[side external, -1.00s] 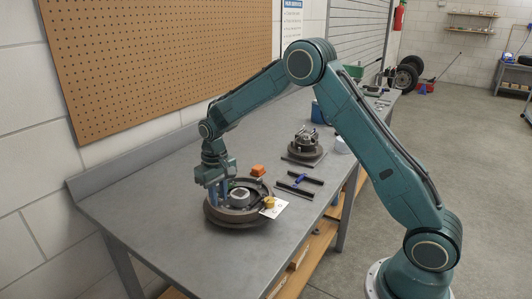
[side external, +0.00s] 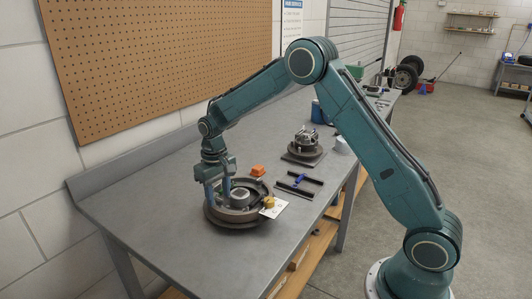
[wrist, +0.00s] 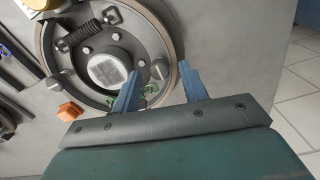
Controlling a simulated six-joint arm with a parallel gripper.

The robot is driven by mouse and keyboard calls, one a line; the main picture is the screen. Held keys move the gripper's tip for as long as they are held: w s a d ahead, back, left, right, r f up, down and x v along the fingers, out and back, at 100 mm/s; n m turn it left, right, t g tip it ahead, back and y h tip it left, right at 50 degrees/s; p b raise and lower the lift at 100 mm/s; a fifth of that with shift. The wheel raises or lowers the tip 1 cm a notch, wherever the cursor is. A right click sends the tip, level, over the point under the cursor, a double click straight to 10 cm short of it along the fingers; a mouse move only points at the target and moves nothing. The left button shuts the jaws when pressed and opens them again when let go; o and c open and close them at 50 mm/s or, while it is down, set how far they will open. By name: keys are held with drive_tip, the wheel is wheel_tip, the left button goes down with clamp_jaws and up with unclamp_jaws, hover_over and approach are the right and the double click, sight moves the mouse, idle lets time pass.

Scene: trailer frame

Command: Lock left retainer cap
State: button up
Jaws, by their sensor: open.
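The round brake assembly (side external: 222,222) lies on the bench, a dark ring with a pale central hub (wrist: 108,70). In the wrist view one slotted round retainer cap (wrist: 160,69) sits on the plate between my fingertips. A second similar cap (wrist: 53,81) is on the other side of the hub; I cannot tell which is the left one. My gripper (wrist: 159,71) is open, with its blue fingers either side of the first cap and no clear contact. In the side view my gripper (side external: 218,192) points down over the assembly, which hides the caps there.
A coil spring (wrist: 77,38) joins the plate near the hub. An orange block (side external: 258,170) stands close beside the ring. A yellow piece (side external: 269,202) and a white card (side external: 277,208) lie at its right. Tools (side external: 297,184) and another assembly (side external: 305,148) are farther back. The left bench is clear.

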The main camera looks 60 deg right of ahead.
sight(219, 198)
wheel_tip(219, 198, up, 13)
idle(0.6)
drive_tip(key=shift+r, duration=0.1)
drive_tip(key=s+a+r+t, duration=0.1)
drive_tip(key=s+r, duration=0.4)
drive_tip(key=s, duration=0.3)
drive_tip(key=s+a+r+t, duration=0.1)
drive_tip(key=s+r+t, duration=0.1)
drive_tip(key=s+r, duration=0.5)
drive_tip(key=s+f+n+t, duration=0.1)
drive_tip(key=s+f, duration=0.1)
drive_tip(key=s, duration=0.7)
drive_tip(key=s+f+t, duration=0.1)
drive_tip(key=s+f, duration=0.2)
drive_tip(key=s, duration=0.6)
drive_tip(key=shift+s+a+n+t, duration=0.3)
drive_tip(key=shift+a+n, duration=0.05)
drive_tip(key=shift+n, duration=0.05)
